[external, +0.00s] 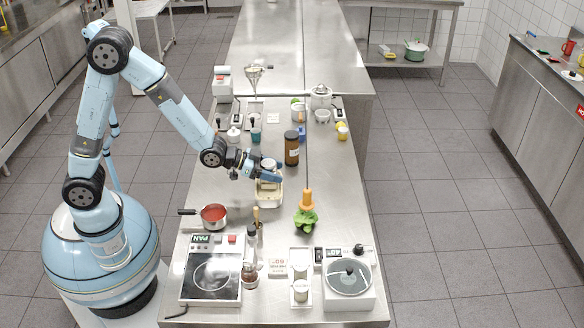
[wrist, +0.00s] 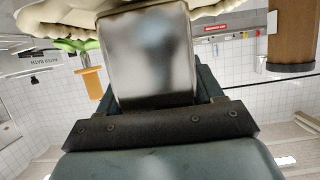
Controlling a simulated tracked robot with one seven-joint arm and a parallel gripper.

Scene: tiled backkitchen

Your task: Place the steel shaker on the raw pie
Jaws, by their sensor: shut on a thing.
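The steel shaker (external: 268,164) is held in my gripper (external: 262,174) over the middle of the steel counter. In the wrist view the grey metal shaker (wrist: 148,58) fills the space between the jaws. The raw pie (external: 269,196) is directly below the shaker, partly hidden by my gripper. Its pale crimped crust (wrist: 60,18) shows in the upside-down wrist view, right at the shaker's far end. I cannot tell whether the shaker's base touches the pie.
A brown jar (external: 291,150) stands close behind the pie. An orange and green vegetable-like item (external: 306,212) is to its right. A pan of red sauce (external: 214,215), a hotplate (external: 212,276) and a round-topped device (external: 347,278) are nearer the front.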

